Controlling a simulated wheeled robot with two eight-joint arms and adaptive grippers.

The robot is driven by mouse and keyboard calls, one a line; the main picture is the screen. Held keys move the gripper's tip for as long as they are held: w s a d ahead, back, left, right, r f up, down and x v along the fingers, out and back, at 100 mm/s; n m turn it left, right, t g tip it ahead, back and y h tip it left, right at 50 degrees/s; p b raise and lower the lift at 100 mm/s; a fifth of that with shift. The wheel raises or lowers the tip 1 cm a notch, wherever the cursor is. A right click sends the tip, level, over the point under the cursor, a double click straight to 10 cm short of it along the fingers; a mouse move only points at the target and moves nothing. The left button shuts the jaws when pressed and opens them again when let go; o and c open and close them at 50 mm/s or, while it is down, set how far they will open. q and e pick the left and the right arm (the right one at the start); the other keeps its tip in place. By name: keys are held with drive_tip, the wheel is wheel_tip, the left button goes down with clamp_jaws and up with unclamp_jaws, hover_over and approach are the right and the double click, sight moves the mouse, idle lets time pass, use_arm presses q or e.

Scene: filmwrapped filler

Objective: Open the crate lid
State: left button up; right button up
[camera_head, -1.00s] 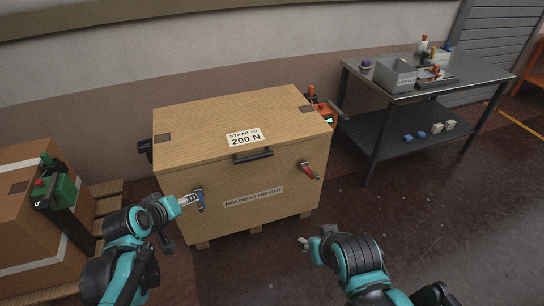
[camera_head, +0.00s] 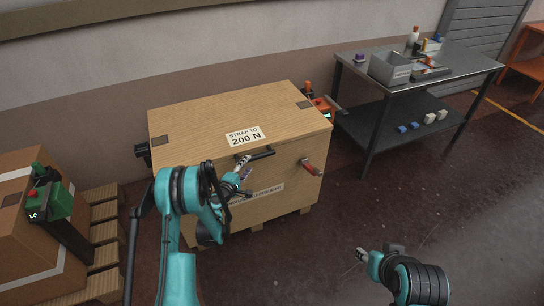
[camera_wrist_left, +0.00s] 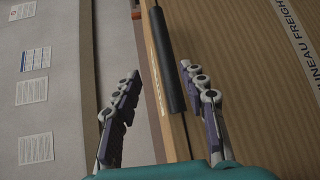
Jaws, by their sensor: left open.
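The wooden crate (camera_head: 285,205) stands on the floor with its flat lid (camera_head: 210,115) closed. The lid has a "STRAP TO 200 N" label and a dark bar handle (camera_head: 262,153) at its front edge. A red-handled latch (camera_head: 313,168) is on the crate's front right; my left arm hides the front left latch. My left gripper (camera_head: 243,167) is open at the crate front by the handle. In the left wrist view the handle (camera_wrist_left: 168,60) runs between the spread fingers (camera_wrist_left: 160,72), closer to the right one. My right gripper (camera_head: 361,254) is low right, away from the crate; its jaws are too small to judge.
A brown carton (camera_head: 35,245) with a green device (camera_head: 55,200) sits on a pallet at left. A metal table (camera_head: 440,80) with a grey bin (camera_head: 390,69) stands at back right. An orange device (camera_head: 322,108) is behind the crate's right side. Floor at right is clear.

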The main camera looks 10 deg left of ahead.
sight(254, 158)
use_arm(q)
drive_tip(key=x, duration=0.3)
drive_tip(key=f+b+x, duration=0.1)
drive_tip(key=x, duration=0.3)
drive_tip(key=shift+d+f, duration=0.1)
drive_tip(key=shift+f, duration=0.05)
drive_tip(key=shift+w+d+b, duration=0.1)
drive_tip(key=shift+w+b, duration=0.25)
drive_tip(key=shift+w, duration=0.15)
clamp_jaws()
